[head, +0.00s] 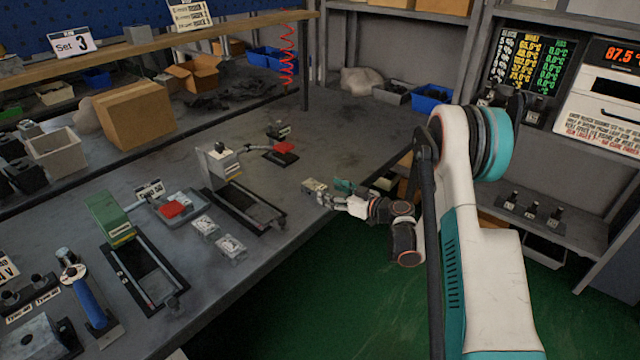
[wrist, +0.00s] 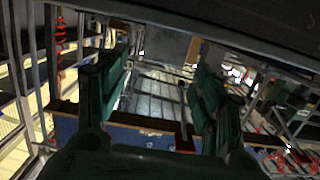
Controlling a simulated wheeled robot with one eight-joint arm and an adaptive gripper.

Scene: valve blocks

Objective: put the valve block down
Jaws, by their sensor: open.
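A small grey valve block (head: 313,186) shows at the right front edge of the workbench (head: 345,135), just left of my gripper (head: 337,192) in the head view. I cannot tell whether they touch. Two more pale valve blocks (head: 205,226) (head: 232,248) lie side by side on the bench, farther left. In the wrist view, the green fingers of my gripper (wrist: 160,88) are spread apart, and I see no block between them.
A black fixture with a grey-white head (head: 222,162) stands left of the gripper. A green-headed fixture (head: 112,218) is farther left, near a red pad (head: 172,209). A blue bin (head: 431,98) stands at the back. The bench between the gripper and back bins is mostly clear.

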